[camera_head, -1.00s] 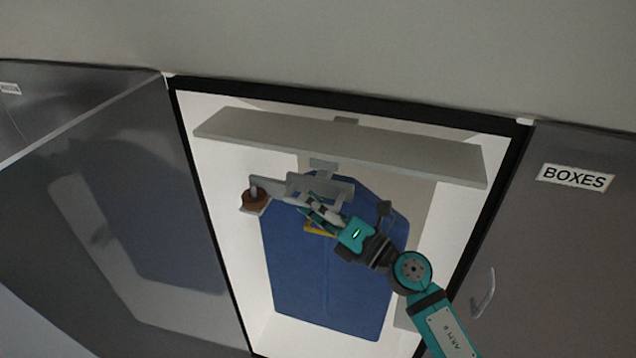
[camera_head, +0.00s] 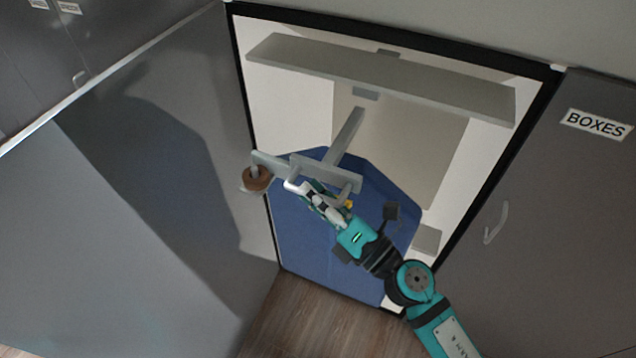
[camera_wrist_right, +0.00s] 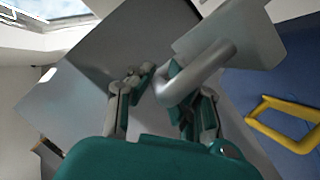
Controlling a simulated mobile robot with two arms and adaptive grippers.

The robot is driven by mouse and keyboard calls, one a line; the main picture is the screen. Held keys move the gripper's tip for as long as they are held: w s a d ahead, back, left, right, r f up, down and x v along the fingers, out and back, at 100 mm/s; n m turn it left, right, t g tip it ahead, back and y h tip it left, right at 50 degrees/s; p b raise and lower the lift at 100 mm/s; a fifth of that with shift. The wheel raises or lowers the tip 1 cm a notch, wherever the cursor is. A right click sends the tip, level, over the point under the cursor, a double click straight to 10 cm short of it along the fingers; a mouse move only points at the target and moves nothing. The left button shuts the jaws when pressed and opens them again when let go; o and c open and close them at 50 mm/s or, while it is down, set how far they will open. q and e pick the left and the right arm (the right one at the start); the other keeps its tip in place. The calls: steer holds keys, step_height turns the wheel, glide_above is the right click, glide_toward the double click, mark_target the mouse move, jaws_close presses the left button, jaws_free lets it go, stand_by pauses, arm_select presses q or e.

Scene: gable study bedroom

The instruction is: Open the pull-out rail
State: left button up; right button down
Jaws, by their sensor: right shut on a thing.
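The pull-out rail (camera_head: 346,137) is a grey bar running out from the back of an open wardrobe, with a wide grey crosspiece (camera_head: 325,172) at its front end. A blue garment (camera_head: 315,235) sits under the rail; how it hangs is hidden. My right gripper (camera_head: 308,192) is at the crosspiece's front and shut on the rail's handle. In the right wrist view the handle (camera_wrist_right: 208,70) is a bent grey rod on a flat plate, and my right gripper (camera_wrist_right: 158,82) has its fingers at the rod. My left gripper is not in view.
A brown round piece (camera_head: 257,179) sits at the crosspiece's left end. A grey shelf (camera_head: 385,75) spans above. The grey door (camera_head: 140,170) stands open at the left; a closed door labelled BOXES (camera_head: 540,190) is at the right. A yellow handle (camera_wrist_right: 290,125) shows by the garment.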

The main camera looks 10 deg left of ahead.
steer(key=shift+f, duration=0.1)
steer(key=c, duration=1.3)
jaws_free()
steer(key=shift+c, duration=0.2)
steer(key=v, duration=1.2)
